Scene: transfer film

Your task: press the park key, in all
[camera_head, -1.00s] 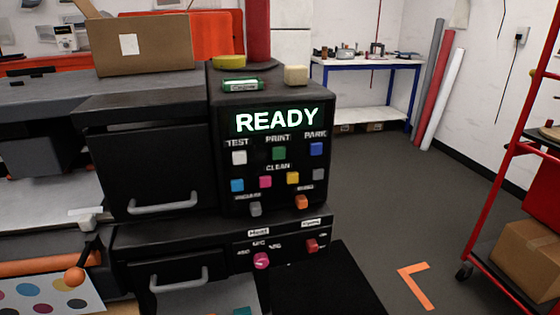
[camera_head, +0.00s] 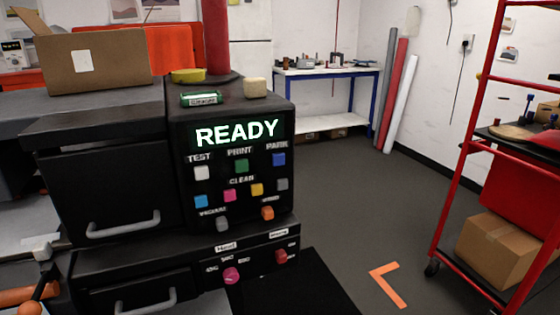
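The park key is a blue square button (camera_head: 279,159) under the word PARK, at the upper right of the black control panel (camera_head: 187,140) in the head view. A green key (camera_head: 241,165) under PRINT and a white key (camera_head: 201,172) under TEST sit to its left. The display (camera_head: 237,132) above them reads READY in lit letters. Nothing touches or covers the park key.
A yellow round item (camera_head: 188,75), a green-cased item (camera_head: 201,98) and a beige block (camera_head: 255,87) lie on top of the panel housing. A red rack (camera_head: 463,150) with a cardboard box (camera_head: 497,248) stands at the right. Open grey floor (camera_head: 400,200) lies between.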

